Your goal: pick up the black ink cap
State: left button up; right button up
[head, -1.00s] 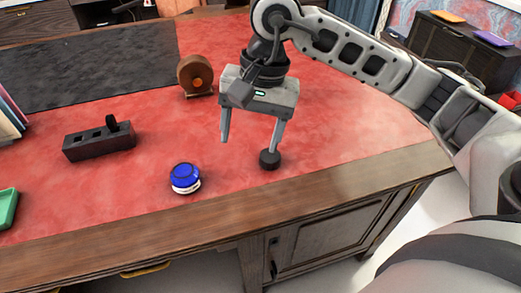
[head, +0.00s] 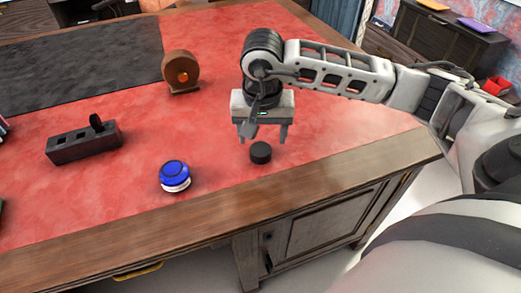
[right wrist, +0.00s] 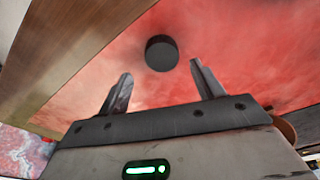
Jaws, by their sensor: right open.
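The black ink cap (head: 261,153) is a small dark cylinder standing on the red leather desk top, near its front wooden edge. It also shows in the right wrist view (right wrist: 161,53), beyond the fingertips and roughly between their lines. My right gripper (head: 262,141) is open and empty, just behind the cap in the head view. Its two fingers show apart in the right wrist view (right wrist: 161,72), with no contact on the cap visible. My left gripper is not in view.
A blue and white round jar (head: 174,176) stands left of the cap. A dark slotted block (head: 84,145) lies further left. A brown round holder (head: 182,72) stands behind. A black mat (head: 80,62) covers the back left. Red leather around the cap is clear.

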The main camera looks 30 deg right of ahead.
aim_at(260, 149)
jog(key=f, duration=0.4)
jog(key=shift+w+a+f, duration=0.15)
jog(key=shift+w+f, duration=0.05)
jog(key=c, duration=1)
jog(key=shift+r, duration=0.2)
